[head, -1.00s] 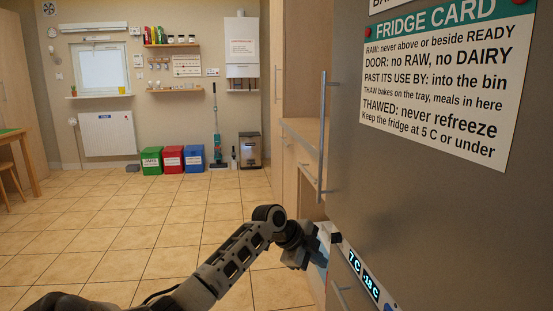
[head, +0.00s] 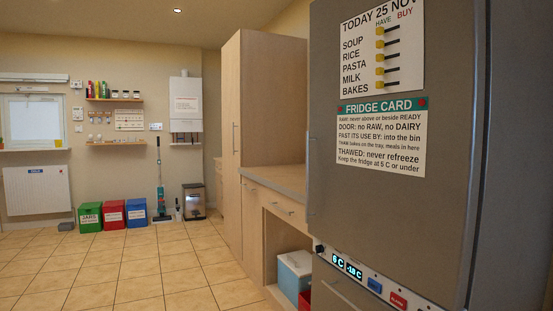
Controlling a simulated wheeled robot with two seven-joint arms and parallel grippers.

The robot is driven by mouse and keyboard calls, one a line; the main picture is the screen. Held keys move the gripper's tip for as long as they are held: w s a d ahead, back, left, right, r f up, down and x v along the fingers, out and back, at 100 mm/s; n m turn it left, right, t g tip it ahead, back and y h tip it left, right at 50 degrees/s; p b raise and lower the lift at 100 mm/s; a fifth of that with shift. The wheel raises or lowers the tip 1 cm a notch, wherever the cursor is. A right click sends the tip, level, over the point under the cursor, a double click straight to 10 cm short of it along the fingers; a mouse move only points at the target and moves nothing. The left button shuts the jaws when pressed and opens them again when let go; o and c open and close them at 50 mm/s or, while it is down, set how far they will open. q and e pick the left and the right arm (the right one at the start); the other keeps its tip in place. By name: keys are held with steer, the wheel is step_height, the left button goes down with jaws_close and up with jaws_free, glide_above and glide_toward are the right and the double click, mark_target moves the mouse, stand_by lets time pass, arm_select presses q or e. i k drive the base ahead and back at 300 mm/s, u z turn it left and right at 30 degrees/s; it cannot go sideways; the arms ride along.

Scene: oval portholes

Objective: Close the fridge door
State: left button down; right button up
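The grey fridge door (head: 390,215) fills the right of the head view and is seen at an angle. Its lower edge runs along the control strip (head: 385,287), and I see no open gap or fridge interior. Whether it is fully sealed cannot be told from here. A slim vertical handle (head: 309,178) is at its left edge. The fridge card (head: 381,139) and a dated list (head: 382,47) are on its front. The strip's display (head: 346,266) reads 6 C and -18 C. Neither of my grippers is in view.
A wooden cabinet and counter (head: 277,180) stand left of the fridge, with a white-and-blue box (head: 294,274) in the open space below. Green, red and blue bins (head: 113,214) stand by the far wall. The tiled floor (head: 150,265) at left is clear.

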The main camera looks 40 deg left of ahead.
mark_target(393, 173)
steer(key=u, duration=1.35)
steer(key=i, duration=1.1)
steer(key=z, duration=0.15)
